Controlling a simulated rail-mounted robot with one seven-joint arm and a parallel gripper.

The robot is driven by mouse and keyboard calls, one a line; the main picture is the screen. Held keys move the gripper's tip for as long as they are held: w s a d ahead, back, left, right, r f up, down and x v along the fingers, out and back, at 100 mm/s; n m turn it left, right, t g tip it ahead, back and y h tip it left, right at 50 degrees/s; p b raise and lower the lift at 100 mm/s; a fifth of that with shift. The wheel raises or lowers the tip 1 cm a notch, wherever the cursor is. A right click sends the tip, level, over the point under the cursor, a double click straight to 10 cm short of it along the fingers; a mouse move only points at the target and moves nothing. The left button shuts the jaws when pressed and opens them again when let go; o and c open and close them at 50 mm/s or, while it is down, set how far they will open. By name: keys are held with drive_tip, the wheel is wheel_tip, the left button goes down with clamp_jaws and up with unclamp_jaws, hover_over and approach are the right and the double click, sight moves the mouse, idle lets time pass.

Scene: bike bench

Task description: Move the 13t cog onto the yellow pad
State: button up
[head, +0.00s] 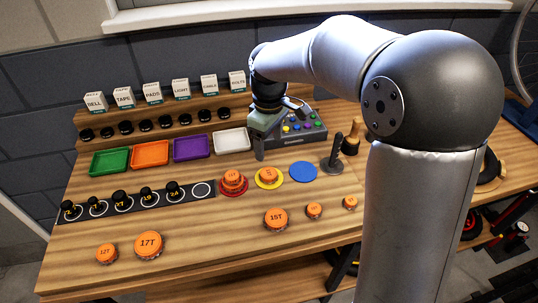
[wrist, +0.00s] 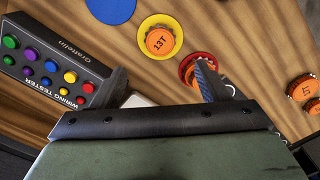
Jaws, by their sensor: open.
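The 13t cog (wrist: 159,41) is an orange-topped disc marked 13T in the wrist view. It lies on the yellow pad (wrist: 176,25), with a yellow rim showing around it. In the head view the cog (head: 267,174) sits on the yellow pad (head: 257,183) between the red and blue pads. My gripper (head: 260,152) is behind these pads, near the button box, apart from the cog. In the wrist view my gripper (wrist: 163,84) is open, with nothing seen between its fingers. One finger partly hides the red pad.
A red pad (head: 233,193) bears stacked orange cogs; the blue pad (head: 303,171) is bare. Loose cogs, including the 15T (head: 276,217) and 17T (head: 149,244), lie in front. The wiring tester (head: 304,128) stands close to my gripper. Coloured trays (head: 191,148) are to the left.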

drive_tip(key=s+d+f+m, duration=0.1)
drive_tip(key=s+d+m, duration=0.4)
drive_tip(key=s, duration=0.7)
drive_tip(key=s+d+f+m, duration=0.2)
drive_tip(key=s+d+m, duration=0.4)
drive_tip(key=s, duration=0.6)
drive_tip(key=d, duration=0.2)
drive_tip(key=shift+d, duration=0.35)
